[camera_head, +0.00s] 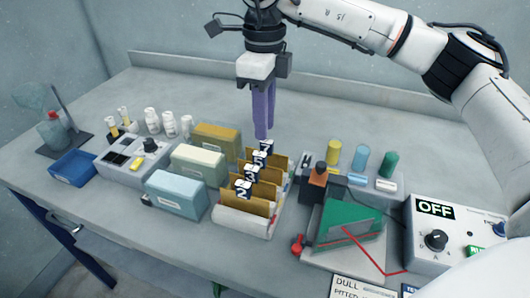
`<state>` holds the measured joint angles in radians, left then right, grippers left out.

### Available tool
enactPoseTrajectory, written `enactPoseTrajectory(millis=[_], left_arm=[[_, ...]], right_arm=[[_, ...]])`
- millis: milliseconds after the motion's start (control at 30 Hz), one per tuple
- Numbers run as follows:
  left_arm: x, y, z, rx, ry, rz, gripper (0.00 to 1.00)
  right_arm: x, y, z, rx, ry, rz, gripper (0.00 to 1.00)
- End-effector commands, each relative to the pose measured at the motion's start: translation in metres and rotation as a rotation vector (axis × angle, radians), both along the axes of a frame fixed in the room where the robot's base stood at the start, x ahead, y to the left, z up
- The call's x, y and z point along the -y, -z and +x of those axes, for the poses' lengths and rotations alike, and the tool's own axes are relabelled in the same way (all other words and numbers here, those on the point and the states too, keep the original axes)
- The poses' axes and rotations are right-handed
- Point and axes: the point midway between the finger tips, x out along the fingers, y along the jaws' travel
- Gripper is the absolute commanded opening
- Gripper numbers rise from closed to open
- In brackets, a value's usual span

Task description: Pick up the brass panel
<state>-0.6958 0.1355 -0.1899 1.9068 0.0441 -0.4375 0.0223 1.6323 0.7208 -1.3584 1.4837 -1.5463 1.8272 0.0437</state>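Several brass-coloured panels stand upright in a white rack (240,221) at the front middle of the table. They bear number tags, with 2 on the front panel (248,207), then 3 (265,190), 5 and 7 behind. I cannot tell which one the task means. My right gripper (262,136) points down with purple fingers just behind the rack, near the 7 tag. The fingers look close together and overlap in this view, so their gap is unclear. I see no panel held between them. My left gripper is out of view.
Left of the rack stand blue (176,196), cream (198,165) and ochre (216,137) boxes. Right are coloured cylinders (361,157), a green sloped block (348,222) with a red wire, and a control box (437,215) reading OFF. The table behind is clear.

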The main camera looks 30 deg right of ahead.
Motion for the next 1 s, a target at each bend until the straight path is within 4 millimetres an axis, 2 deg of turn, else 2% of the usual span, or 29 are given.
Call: enactPoseTrajectory(millis=[167, 400, 700, 833, 1000], left_arm=[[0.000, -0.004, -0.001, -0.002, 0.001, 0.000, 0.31], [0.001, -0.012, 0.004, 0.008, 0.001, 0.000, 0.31], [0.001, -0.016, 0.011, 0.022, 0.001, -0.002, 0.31], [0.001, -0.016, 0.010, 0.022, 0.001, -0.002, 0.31], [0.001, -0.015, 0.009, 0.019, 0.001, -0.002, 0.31]], right_arm=[[0.002, 0.016, -0.002, -0.004, -0.001, -0.001, 0.22], [0.005, 0.050, -0.004, -0.003, -0.001, 0.000, 0.22], [0.005, 0.056, -0.004, 0.001, -0.001, 0.001, 0.22], [0.005, 0.056, -0.004, -0.001, -0.001, 0.001, 0.02], [0.005, 0.055, -0.004, 0.001, -0.001, 0.001, 0.00]])
